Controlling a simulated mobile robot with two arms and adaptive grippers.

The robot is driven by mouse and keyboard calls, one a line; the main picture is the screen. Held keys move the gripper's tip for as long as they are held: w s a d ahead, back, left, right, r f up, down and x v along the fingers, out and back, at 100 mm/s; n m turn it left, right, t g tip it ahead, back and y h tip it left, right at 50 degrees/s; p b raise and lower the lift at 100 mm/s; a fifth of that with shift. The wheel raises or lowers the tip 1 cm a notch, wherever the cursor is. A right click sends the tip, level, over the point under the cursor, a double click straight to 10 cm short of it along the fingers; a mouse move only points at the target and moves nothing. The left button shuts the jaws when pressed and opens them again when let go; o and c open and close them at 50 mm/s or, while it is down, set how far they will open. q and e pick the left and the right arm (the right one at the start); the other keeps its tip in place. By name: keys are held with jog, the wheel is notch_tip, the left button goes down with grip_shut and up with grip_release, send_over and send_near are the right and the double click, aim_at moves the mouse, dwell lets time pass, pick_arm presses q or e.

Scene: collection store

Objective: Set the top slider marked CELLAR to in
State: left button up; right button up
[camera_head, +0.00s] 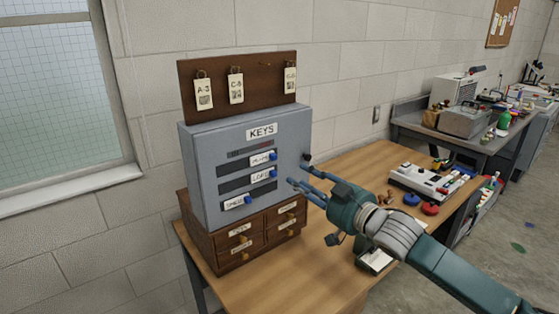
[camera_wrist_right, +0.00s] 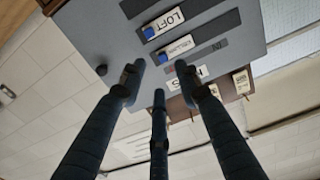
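The grey key cabinet (camera_head: 206,150) marked KEYS stands on a small drawer chest. Its top slider, CELLAR (camera_head: 262,160), has a blue knob and sits at the right of its slot. The LOFT slider (camera_head: 262,176) sits at the right below. A third slider (camera_head: 236,203) sits farther left. My right gripper (camera_head: 299,171) is open and empty, its fingers spread, apart from the cabinet's right side. My left gripper is out of view.
A dark board (camera_head: 220,68) with hanging key tags rises above the cabinet. The drawer chest (camera_head: 213,248) has small knobs. Right of it, the wooden table (camera_head: 300,278) holds red and blue round objects and a white device (camera_head: 425,180). A window is at left.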

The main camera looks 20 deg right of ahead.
aim_at(275, 158)
jog(key=p+x, duration=0.1)
jog(key=x, duration=0.2)
jog(key=r+p+x, duration=0.1)
jog(key=x, duration=0.2)
jog(key=p+x, duration=0.1)
jog(key=x, duration=0.2)
jog(key=shift+w+r, duration=0.35)
jog(key=shift+w+a+f, duration=0.15)
jog(key=shift+w+a, duration=0.15)
jog(key=shift+w, duration=0.25)
grip_shut()
